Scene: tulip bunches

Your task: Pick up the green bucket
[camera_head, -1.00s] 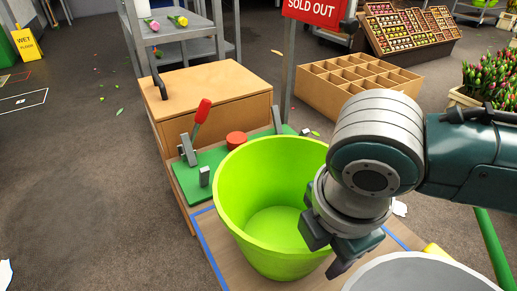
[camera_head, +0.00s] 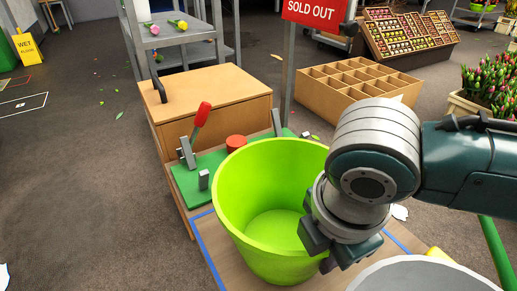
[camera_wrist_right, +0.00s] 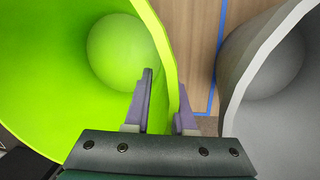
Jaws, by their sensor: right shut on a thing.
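The green bucket (camera_head: 233,205) stands upright and empty on the wooden table, inside a blue tape outline. It also shows in the right wrist view (camera_wrist_right: 60,60), filling the left side. My right gripper (camera_head: 325,252) is at the bucket's right side. In the right wrist view the right gripper (camera_wrist_right: 163,100) has one finger inside the bucket and one outside, shut on its wall near the rim. The fingertips are partly hidden in the head view. My left gripper is not in view.
A grey bucket (camera_head: 425,275) stands close to the right of the green one. Behind are a green board (camera_head: 215,160) with a red-handled clamp (camera_head: 201,114) and a wooden box (camera_head: 215,98). A SOLD OUT sign (camera_head: 313,10) rises on a post behind.

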